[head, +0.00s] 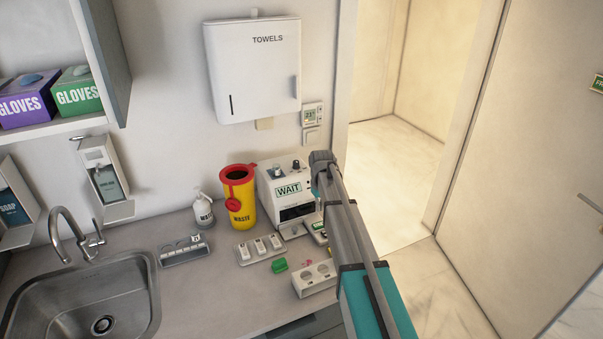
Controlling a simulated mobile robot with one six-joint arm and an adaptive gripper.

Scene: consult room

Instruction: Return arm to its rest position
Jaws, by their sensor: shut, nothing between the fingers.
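My arm, grey and teal, reaches up from the lower right of the head view over the right end of the counter (215,285). Its far end, a dark grey joint, shows just right of a white box-shaped device with a WAIT sign (288,189). The fingers of my gripper do not show; they seem hidden behind the arm. No object is seen held by the arm.
Near the arm are a white block with round holes (315,279), a green item (279,265), a tray of white pieces (259,248) and a yellow waste bin (241,203). A sink (83,298) is at left. An open doorway (395,160) lies right.

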